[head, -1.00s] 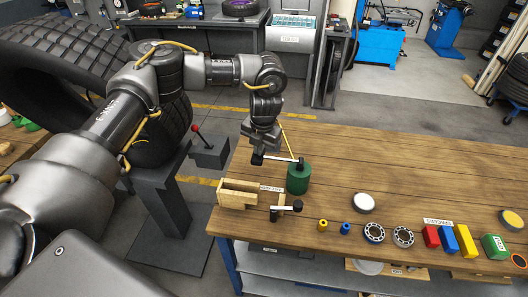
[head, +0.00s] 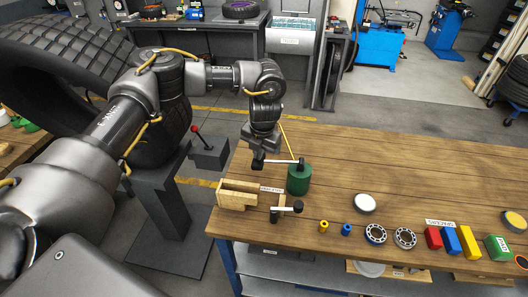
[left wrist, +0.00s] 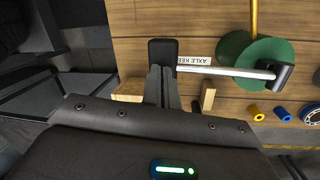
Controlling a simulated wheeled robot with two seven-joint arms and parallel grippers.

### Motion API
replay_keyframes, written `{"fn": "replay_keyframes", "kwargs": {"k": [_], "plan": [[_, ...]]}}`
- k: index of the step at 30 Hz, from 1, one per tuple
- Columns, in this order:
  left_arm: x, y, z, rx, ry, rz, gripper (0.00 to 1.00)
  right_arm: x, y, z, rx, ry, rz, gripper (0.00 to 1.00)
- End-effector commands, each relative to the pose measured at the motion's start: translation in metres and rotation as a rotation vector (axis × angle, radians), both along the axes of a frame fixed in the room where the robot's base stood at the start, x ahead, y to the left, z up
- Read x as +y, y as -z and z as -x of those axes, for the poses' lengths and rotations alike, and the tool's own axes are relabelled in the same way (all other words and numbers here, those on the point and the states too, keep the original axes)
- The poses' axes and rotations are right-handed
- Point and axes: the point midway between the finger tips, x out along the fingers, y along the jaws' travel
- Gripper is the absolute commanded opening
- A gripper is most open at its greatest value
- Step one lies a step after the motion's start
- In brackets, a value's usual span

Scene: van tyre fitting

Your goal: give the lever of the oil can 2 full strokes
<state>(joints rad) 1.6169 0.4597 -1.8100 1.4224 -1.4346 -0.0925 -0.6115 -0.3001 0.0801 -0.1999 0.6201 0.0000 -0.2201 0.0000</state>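The green oil can (head: 299,181) stands upright near the left end of the wooden bench. Its lever, a pale rod with a black grip (head: 258,164), sticks out to the left from the can's top and lies about level. A thin yellow spout rises behind. In the left wrist view the lever (left wrist: 225,72) runs from the green can (left wrist: 265,55) to the black grip (left wrist: 162,50). My left gripper (head: 262,152) is right over the grip, with its fingers (left wrist: 161,82) close together and seemingly touching it. They look shut, not around the grip. My right gripper is out of view.
Bearings (head: 375,235), small bushings, coloured blocks (head: 450,242) and a pale round tin (head: 365,203) lie to the right. The bench behind the can is clear.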

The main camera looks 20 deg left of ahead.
Motion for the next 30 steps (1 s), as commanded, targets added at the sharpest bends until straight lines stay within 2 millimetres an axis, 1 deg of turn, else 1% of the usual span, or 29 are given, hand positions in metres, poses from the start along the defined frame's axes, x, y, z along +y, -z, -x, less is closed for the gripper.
{"fn": "replay_keyframes", "kwargs": {"k": [6,14,20,30], "plan": [[0.001,0.008,0.001,0.004,-0.001,-0.003,0.0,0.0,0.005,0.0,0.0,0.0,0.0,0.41],[0.0,0.005,0.001,0.004,0.0,-0.003,0.0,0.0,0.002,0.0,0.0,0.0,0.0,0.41],[0.0,-0.01,0.001,0.003,0.0,-0.002,0.0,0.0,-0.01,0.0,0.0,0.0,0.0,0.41],[0.0,-0.049,0.0,0.002,0.0,-0.002,0.0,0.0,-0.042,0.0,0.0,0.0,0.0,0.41]]}}
